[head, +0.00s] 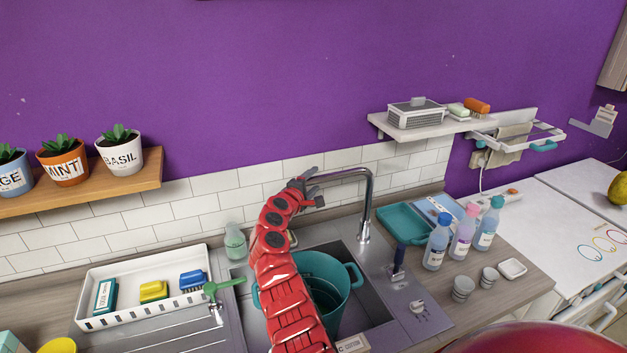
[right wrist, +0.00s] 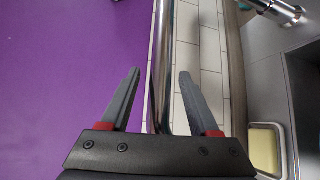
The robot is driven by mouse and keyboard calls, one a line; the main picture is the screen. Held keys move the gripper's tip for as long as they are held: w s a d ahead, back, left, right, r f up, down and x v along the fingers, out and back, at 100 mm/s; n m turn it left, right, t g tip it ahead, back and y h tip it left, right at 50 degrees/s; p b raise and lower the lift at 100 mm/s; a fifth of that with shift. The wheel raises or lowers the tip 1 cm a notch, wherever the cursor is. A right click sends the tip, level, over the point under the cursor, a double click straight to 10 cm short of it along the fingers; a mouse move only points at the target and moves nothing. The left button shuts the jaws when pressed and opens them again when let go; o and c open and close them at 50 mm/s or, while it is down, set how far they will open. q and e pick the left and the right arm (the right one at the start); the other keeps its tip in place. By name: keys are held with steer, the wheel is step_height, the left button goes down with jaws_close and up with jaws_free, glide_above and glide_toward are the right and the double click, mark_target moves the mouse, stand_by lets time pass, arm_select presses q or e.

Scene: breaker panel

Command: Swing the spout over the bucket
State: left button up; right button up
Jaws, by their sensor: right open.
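The chrome spout (head: 345,172) rises from the counter behind the sink and bends over to the left. A teal bucket (head: 346,290) stands in the sink basin, partly hidden behind my red right arm. My right gripper (head: 308,187) is at the spout's left end, above and behind the bucket in the head view. In the right wrist view, the spout's pipe (right wrist: 161,60) runs between the two open fingers of the gripper (right wrist: 158,95), with gaps on both sides. The spout's outlet is hidden by the gripper. My left gripper is not in view.
A white tray (head: 130,310) with sponges and a brush stands left of the sink. Several bottles (head: 437,245) and small cups stand on the right counter. A wall shelf (head: 425,131) hangs at right, and a shelf with potted herbs (head: 140,181) at left.

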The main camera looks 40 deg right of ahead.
steer(key=shift+w+d+f, duration=0.1)
steer(key=shift+w+d, duration=0.1)
steer(key=shift+d, duration=0.05)
jaws_close()
stand_by(1.4)
